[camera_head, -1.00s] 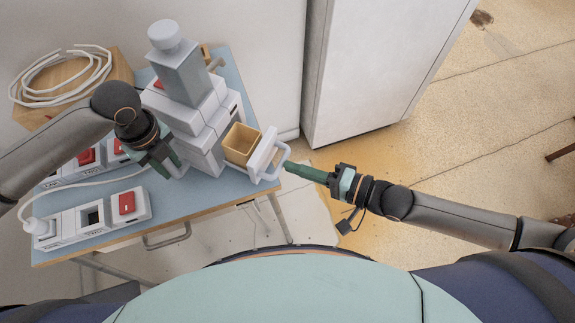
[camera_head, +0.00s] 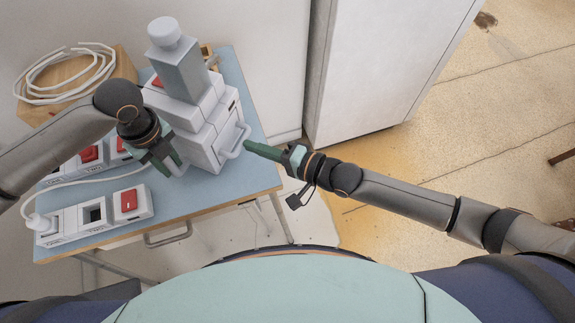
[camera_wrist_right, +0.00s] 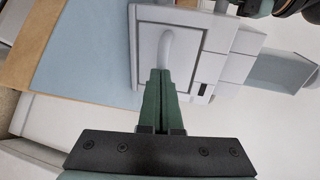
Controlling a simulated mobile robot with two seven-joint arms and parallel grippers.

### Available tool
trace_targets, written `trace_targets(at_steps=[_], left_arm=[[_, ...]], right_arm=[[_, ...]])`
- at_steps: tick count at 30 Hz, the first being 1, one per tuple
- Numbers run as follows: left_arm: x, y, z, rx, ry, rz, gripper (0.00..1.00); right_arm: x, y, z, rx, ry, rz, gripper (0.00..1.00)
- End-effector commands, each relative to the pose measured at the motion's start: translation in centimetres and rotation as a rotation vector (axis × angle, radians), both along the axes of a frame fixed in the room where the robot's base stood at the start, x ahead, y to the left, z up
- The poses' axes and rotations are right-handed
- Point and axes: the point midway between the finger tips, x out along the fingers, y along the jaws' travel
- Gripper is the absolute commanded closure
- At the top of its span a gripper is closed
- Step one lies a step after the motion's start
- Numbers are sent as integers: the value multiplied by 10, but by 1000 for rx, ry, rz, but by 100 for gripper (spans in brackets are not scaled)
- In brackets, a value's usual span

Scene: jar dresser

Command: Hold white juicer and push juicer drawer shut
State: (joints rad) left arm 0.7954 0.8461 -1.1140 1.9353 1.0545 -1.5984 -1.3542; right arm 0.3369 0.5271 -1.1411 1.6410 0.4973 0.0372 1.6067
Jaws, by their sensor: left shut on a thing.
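The white juicer (camera_head: 196,112) stands upright on a blue-topped table, with a grey hopper and round cap on top. Its drawer (camera_head: 229,135) sits in the body with its front about flush, and the tan inside is hidden. The drawer handle (camera_head: 238,147) sticks out to the right and also shows in the right wrist view (camera_wrist_right: 167,43). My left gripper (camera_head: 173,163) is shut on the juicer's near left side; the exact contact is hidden. My right gripper (camera_head: 248,146) is shut with nothing visible between its fingers. Its tips (camera_wrist_right: 161,74) are at the drawer handle and appear to touch it.
Power boxes with red switches (camera_head: 130,201) stand on the table (camera_head: 190,195) at the near left, with a white cable beside them. A wooden box (camera_head: 75,88) with coiled cable is at the back left. A white cabinet (camera_head: 375,75) stands behind on the right.

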Motion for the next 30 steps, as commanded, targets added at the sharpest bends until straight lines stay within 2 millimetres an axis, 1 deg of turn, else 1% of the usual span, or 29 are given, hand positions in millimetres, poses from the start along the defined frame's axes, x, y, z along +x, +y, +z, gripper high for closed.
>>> trace_targets(at_steps=[1,5,8,11,14,18,24,30], left_arm=[[-1,-9,0,-21,-1,-13,100],[-2,-9,0,-22,0,-13,100],[-2,-9,0,-23,0,-14,100],[-1,-9,0,-21,-1,-12,100],[-1,-8,0,-20,-2,-10,100],[0,-7,0,-18,-3,-8,100],[0,-5,0,-13,-4,-5,100],[1,-4,1,-10,-5,-3,100]], right_arm=[[-6,8,2,12,3,14,100],[-8,7,2,13,4,15,100],[-10,1,3,12,3,15,100],[-16,-12,5,8,3,10,100],[-24,-31,7,2,3,5,100],[-38,-57,13,-1,2,3,100],[-58,-89,20,-2,2,2,100],[-70,-110,26,-1,1,1,100]])
